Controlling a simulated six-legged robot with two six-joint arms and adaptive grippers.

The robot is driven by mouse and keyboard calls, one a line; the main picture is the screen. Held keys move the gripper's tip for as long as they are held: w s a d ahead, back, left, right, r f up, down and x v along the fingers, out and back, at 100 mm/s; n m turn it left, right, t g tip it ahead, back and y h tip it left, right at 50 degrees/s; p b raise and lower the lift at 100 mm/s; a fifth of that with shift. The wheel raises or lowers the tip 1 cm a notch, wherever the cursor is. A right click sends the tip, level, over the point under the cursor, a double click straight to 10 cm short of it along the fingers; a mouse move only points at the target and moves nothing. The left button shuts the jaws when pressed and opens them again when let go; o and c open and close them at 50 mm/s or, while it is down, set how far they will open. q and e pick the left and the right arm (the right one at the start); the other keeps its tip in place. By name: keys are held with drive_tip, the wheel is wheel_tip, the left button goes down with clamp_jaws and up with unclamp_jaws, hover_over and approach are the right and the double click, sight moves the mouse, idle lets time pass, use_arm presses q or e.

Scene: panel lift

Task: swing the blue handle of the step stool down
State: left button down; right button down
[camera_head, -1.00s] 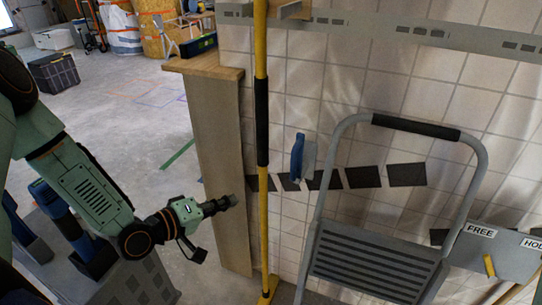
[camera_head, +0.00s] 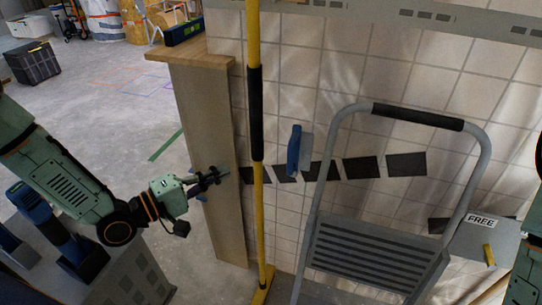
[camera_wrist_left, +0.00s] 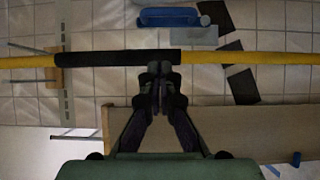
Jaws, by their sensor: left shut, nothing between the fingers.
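The grey step stool (camera_head: 375,258) stands at the right against the tiled wall, its tubular hoop topped by a black grip (camera_head: 418,117). No blue handle shows clearly on the stool. A blue handle on a grey plate (camera_head: 294,150) is in front of the tiles, left of the hoop; it also shows at the top of the left wrist view (camera_wrist_left: 168,17). My left gripper (camera_head: 217,175) is shut and empty, left of the yellow pole. In the left wrist view its fingertips (camera_wrist_left: 160,72) appear just below the pole's black sleeve; contact cannot be told. My right gripper is out of view.
The upright yellow pole (camera_head: 254,40) with a black sleeve stands between my left gripper and the stool. A wooden panel (camera_head: 207,130) is behind the gripper. A grey board marked FREE (camera_head: 481,222) with a yellow lever (camera_head: 489,255) is at the right. Open floor lies left.

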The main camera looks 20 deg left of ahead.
sight(258, 157)
use_arm(q)
drive_tip(key=b+x, duration=0.2)
drive_tip(key=x, duration=0.3)
drive_tip(key=b+x, duration=0.1)
drive_tip(key=x, duration=0.4)
drive_tip(key=shift+d+b, duration=0.4)
drive_tip(key=d, duration=0.3)
drive_tip(key=shift+w+d, duration=0.2)
drive_tip(key=shift+w, duration=0.15)
drive_tip(key=shift+w, duration=0.1)
drive_tip(key=shift+r, duration=0.1)
